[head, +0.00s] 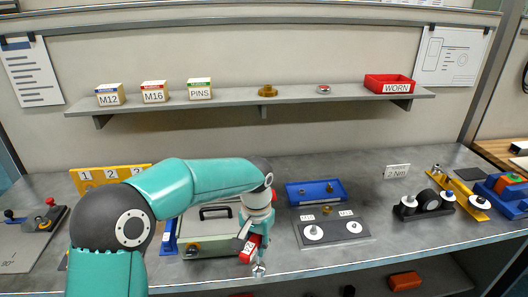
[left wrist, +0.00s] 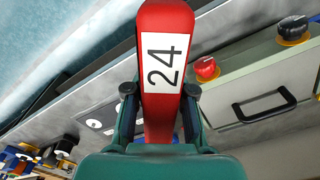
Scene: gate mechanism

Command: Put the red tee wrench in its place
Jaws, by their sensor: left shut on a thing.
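The red tee wrench (head: 247,250) hangs in my left gripper (head: 254,236) near the front edge of the bench, in front of the grey-green case. A pale metal end (head: 259,270) shows below it. In the left wrist view the red handle (left wrist: 165,22), with a white label reading 24, lies between the two fingers of my left gripper (left wrist: 160,92), which is shut on it. The place for the wrench cannot be made out for sure. My right gripper is in neither view.
The case (head: 208,226) with a black handle stands behind my left arm. A yellow numbered rack (head: 110,174) is at left, partly hidden. A blue tray (head: 316,190) and a grey plate with white discs (head: 332,241) are to the right. A shelf (head: 235,103) runs above.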

